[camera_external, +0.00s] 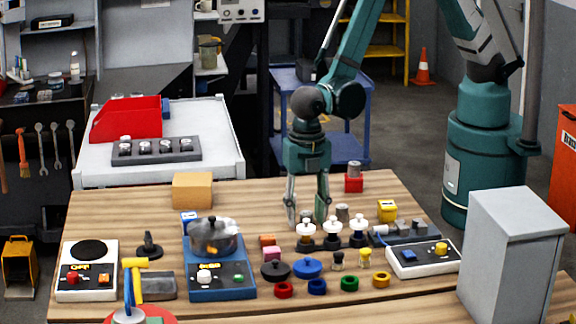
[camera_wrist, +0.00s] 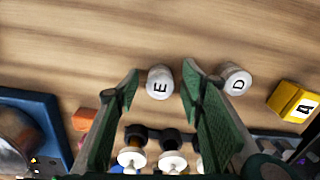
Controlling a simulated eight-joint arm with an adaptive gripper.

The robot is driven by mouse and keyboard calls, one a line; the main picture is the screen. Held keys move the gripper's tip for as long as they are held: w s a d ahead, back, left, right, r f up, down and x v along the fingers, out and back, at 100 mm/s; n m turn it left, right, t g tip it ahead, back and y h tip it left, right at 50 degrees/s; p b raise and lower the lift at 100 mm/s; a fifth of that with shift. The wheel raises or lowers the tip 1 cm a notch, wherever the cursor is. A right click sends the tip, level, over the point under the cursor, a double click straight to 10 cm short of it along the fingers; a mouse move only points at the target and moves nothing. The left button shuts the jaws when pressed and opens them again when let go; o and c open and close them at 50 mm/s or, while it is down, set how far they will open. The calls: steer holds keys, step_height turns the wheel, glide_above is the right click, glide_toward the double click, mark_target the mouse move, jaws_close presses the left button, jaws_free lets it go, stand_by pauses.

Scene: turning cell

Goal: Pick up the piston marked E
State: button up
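The piston marked E (camera_wrist: 160,82) is a light grey cylinder with a black letter on its top. In the wrist view it stands on the wooden table between my two green fingers, with a gap on each side. My gripper (camera_wrist: 161,70) is open and empty. In the external view my gripper (camera_external: 308,217) points straight down near the middle of the table, fingers apart, and largely hides a grey cylinder between them. A second piston, marked D (camera_wrist: 236,78), stands just right of my right finger; it also shows in the external view (camera_external: 342,212).
A black rack with white-topped pieces (camera_external: 332,228) stands close in front of my gripper. A yellow block marked A (camera_wrist: 294,102) lies to the right. A pot (camera_external: 214,238) on a blue stove is left. Bare wood lies behind the pistons.

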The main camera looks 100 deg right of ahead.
mark_target(306, 213)
stand_by(0.6)
steer(key=c, duration=1)
steer(key=shift+r, duration=0.15)
steer(key=shift+r, duration=4.8)
